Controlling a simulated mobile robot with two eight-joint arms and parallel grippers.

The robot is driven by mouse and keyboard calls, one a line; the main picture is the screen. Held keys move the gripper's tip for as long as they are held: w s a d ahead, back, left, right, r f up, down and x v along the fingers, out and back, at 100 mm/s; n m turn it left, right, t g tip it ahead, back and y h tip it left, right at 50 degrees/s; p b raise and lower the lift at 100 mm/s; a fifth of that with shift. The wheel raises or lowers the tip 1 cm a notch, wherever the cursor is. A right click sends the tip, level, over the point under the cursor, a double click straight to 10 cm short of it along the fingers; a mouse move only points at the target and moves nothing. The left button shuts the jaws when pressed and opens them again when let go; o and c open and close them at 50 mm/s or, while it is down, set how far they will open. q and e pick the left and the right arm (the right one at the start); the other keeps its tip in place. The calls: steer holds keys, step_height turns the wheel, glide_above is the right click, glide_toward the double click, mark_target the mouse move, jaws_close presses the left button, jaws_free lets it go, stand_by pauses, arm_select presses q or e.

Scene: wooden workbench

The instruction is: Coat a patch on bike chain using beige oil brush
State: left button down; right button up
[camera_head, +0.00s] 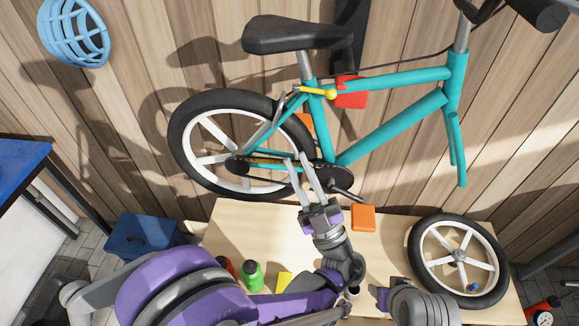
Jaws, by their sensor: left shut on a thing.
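The teal bike stands against the plank wall. Its bike chain (266,162) shows as a thin brownish strip running from the rear wheel hub to the dark chainring (333,181). I cannot tell whether the brush touches the chain. Only part of my right arm shows at the lower right; its fingers are not visible.
The light wooden bench (250,228) holds an orange block (363,217), a green bottle (253,275), a red bottle (226,266) and a loose wheel (420,260). A blue toolbox (142,237) is at the left. The pedal crank (345,192) juts out close to my left gripper.

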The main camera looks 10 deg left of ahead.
arm_select(q)
steer(key=shift+d, duration=0.85)
steer(key=s, duration=0.6)
steer(key=shift+b, duration=0.35)
steer(key=shift+s, duration=0.1)
steer(key=s, duration=0.3)
steer(key=shift+w, duration=0.2)
stand_by(0.4)
